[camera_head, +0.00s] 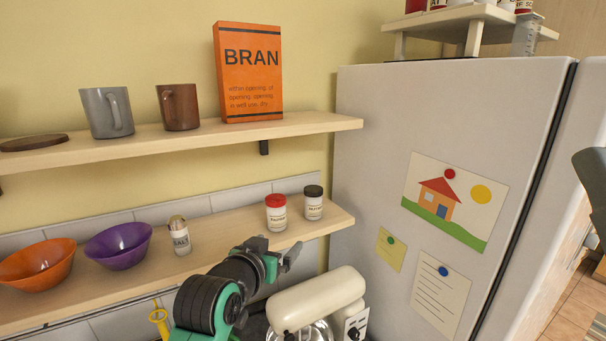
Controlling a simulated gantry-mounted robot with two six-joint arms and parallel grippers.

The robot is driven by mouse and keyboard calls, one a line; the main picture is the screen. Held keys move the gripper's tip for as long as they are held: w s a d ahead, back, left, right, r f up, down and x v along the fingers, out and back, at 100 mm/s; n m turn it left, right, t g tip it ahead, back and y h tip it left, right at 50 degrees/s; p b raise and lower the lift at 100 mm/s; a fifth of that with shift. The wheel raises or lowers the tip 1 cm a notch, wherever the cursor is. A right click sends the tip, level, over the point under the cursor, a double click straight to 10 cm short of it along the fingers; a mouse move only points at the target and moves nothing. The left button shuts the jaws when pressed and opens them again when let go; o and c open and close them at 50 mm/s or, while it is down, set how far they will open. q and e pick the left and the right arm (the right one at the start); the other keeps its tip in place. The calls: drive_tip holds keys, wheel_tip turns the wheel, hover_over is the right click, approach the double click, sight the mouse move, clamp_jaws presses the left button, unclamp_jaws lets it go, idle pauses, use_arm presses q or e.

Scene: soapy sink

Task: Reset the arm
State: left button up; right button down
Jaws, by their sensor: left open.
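My left arm comes up from the bottom of the head view, black and green. Its left gripper (283,257) is open and appears empty, in front of the lower shelf's right part. It is below the red-lidded jar (276,213) and above the cream stand mixer (318,300). The black-lidded jar (313,203) stands to the right of the red-lidded one. A dark part at the far right edge may be my other arm, but no right gripper fingers show.
The lower shelf (130,283) holds an orange bowl (38,264), a purple bowl (118,246) and a salt shaker (180,236). The upper shelf holds a grey mug (106,112), a brown mug (179,107) and a BRAN box (248,72). A fridge (385,130) stands to the right.

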use_arm(q)
drive_tip(key=s+a+r+n+t, duration=0.1)
drive_tip(key=s+a+r+t, duration=0.25)
drive_tip(key=r, duration=0.25)
drive_tip(key=s+a+r+t, duration=0.2)
drive_tip(key=s+a+r, duration=0.15)
drive_tip(key=r, duration=0.35)
drive_tip(key=s+a+r+t, duration=0.2)
drive_tip(key=s+r+t, duration=0.2)
drive_tip(key=s+r, duration=0.3)
drive_tip(key=s+a+r+n+t+y, duration=0.1)
drive_tip(key=s+r+t, duration=0.3)
drive_tip(key=s, duration=1)
wheel_tip(320, 180, up, 3)
drive_tip(key=shift+s+a+f+y, duration=0.15)
drive_tip(key=shift+s+a+y, duration=0.2)
drive_tip(key=shift+a, duration=0.55)
